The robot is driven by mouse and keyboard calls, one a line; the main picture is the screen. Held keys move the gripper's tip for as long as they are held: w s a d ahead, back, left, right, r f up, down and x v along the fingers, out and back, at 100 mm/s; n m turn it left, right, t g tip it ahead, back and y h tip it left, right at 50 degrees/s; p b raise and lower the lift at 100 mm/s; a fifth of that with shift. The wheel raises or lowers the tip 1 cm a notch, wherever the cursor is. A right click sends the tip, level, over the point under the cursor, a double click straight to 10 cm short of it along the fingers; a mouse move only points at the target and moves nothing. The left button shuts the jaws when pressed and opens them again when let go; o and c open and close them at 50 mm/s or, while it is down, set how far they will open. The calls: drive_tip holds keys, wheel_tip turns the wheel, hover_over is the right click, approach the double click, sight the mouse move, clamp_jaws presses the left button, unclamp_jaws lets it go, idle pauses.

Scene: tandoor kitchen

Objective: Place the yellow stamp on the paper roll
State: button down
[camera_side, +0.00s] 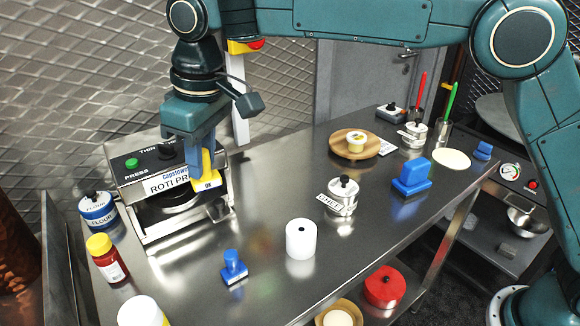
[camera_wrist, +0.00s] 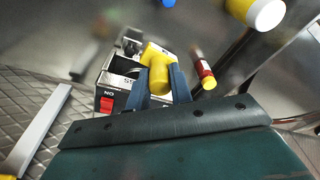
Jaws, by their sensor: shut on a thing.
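My gripper (camera_side: 200,158) is shut on the yellow stamp (camera_side: 207,173) and holds it up in front of the roti press, clear of the steel table. In the wrist view, the yellow stamp (camera_wrist: 158,58) sits between the two blue fingers of my gripper (camera_wrist: 161,88). The white paper roll (camera_side: 300,241) stands upright on the table with a dark core hole on top. It is to the right of and lower than my gripper in the side view. I cannot make it out in the wrist view.
The roti press (camera_side: 150,190) is close behind the stamp. A flour jar (camera_side: 98,212), a red bottle (camera_side: 106,260) and a small blue stamp (camera_side: 233,268) stand nearby. A chef canister (camera_side: 342,195) and larger blue stamp (camera_side: 411,182) stand right of the roll.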

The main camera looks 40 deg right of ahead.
drive_tip(key=s+d+r+n, duration=0.1)
drive_tip(key=s+d+r, duration=0.25)
drive_tip(key=d, duration=0.35)
drive_tip(key=s+d+r+n, duration=0.1)
drive_tip(key=s+d+r, duration=0.25)
drive_tip(key=d, duration=0.25)
hover_over(301, 229)
wheel_tip(301, 229, down, 19)
drive_tip(key=shift+f, duration=0.15)
idle(0.7)
drive_tip(key=shift+f, duration=0.15)
drive_tip(key=c, duration=1.3)
unclamp_jaws()
drive_tip(key=shift+o, duration=0.2)
wheel_tip(301, 229, up, 12)
drive_tip(key=s+d, duration=0.1)
drive_tip(key=shift+s+d, duration=0.15)
drive_tip(key=shift+s, duration=0.05)
